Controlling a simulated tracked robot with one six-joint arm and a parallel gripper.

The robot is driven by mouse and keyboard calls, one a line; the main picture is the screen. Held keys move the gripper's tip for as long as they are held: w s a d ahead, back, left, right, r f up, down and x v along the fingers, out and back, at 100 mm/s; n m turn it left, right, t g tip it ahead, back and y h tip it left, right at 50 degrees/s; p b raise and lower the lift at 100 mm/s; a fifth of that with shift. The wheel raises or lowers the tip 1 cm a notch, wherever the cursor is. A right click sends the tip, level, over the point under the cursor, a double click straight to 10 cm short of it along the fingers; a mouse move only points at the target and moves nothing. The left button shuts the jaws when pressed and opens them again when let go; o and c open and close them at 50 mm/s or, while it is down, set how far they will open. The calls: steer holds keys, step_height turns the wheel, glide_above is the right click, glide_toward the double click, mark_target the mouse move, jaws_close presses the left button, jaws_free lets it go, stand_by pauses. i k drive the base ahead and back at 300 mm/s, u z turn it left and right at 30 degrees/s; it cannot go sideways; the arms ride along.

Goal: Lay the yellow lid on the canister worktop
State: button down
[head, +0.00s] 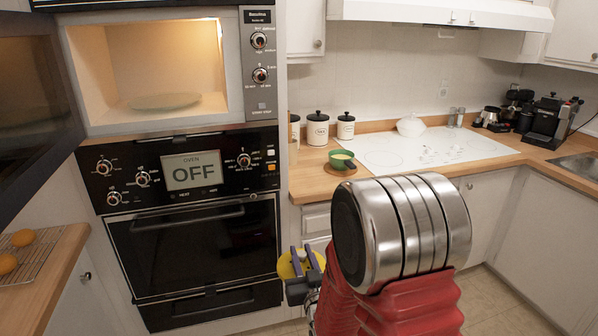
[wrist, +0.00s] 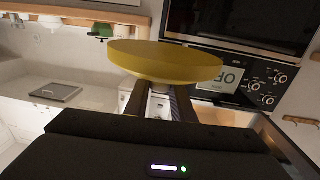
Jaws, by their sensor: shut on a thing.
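A round yellow lid (wrist: 165,62) is held between the fingertips of my gripper (wrist: 160,92), and it fills the upper middle of the wrist view. In the head view the lid (head: 290,264) shows partly behind my gripper (head: 304,272), in front of the oven's right edge. My gripper is shut on it. The canister worktop (head: 312,178) is the wooden counter right of the ovens. White canisters with black lids (head: 318,130) stand at its back. The lid is apart from the worktop, lower and nearer to me in the head view.
A green bowl (head: 343,159) with pale contents sits on the worktop near the white cooktop (head: 430,150). The upper oven (head: 150,65) stands open and lit. A rack with orange round items (head: 24,252) lies on the left counter. Bare wood shows at the worktop's front left.

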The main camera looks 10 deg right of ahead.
mark_target(313, 178)
steer(key=u, duration=0.6)
steer(key=i, duration=1)
